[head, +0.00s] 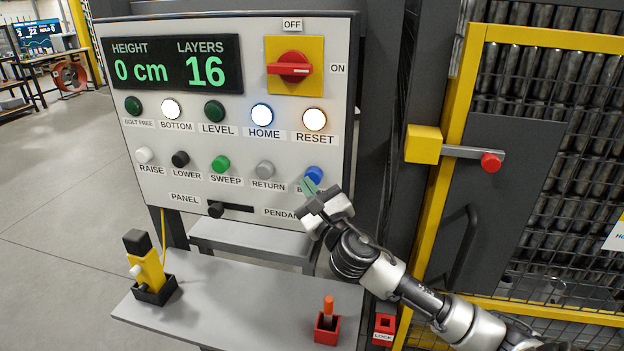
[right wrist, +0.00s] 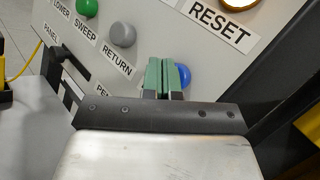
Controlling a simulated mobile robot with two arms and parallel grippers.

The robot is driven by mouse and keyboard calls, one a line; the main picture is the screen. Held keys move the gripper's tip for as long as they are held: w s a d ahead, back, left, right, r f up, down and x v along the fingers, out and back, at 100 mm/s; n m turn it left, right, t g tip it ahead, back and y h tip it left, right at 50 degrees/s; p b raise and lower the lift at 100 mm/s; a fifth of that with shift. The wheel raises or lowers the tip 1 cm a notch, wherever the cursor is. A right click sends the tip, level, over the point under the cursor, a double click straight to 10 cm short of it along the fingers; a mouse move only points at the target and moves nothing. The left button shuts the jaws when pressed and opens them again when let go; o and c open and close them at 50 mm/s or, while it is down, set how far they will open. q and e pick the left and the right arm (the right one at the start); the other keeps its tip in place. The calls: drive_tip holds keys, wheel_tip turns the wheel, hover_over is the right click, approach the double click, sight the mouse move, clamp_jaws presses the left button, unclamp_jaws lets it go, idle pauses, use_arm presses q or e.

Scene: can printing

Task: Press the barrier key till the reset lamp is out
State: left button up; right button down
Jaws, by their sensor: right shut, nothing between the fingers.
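The blue barrier key (head: 314,173) sits at the right end of the panel's key row; its label is mostly hidden by my gripper. The reset lamp (head: 315,119) above it is lit, white with an orange rim. My right gripper (head: 309,187) is shut and empty, its green fingertips just in front of the blue key's lower left. In the right wrist view the fingertips (right wrist: 167,76) partly cover the blue key (right wrist: 184,74); I cannot tell whether they touch it. My left gripper is not in view.
The grey return key (head: 265,170) is close on the left. The bottom lamp (head: 170,109) and home lamp (head: 262,114) are also lit. A yellow-framed fence (head: 452,150) stands right.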

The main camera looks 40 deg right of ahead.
drive_tip(key=shift+w+d, duration=0.15)
idle(0.4)
drive_tip(key=shift+w+d, duration=0.15)
drive_tip(key=shift+d, duration=0.05)
drive_tip(key=shift+w+d, duration=0.6)
drive_tip(key=shift+d, duration=0.1)
idle(1.5)
drive_tip(key=shift+s+a+f+p, duration=0.1)
drive_tip(key=shift+s+a+p, duration=0.25)
drive_tip(key=shift+s+a, duration=0.55)
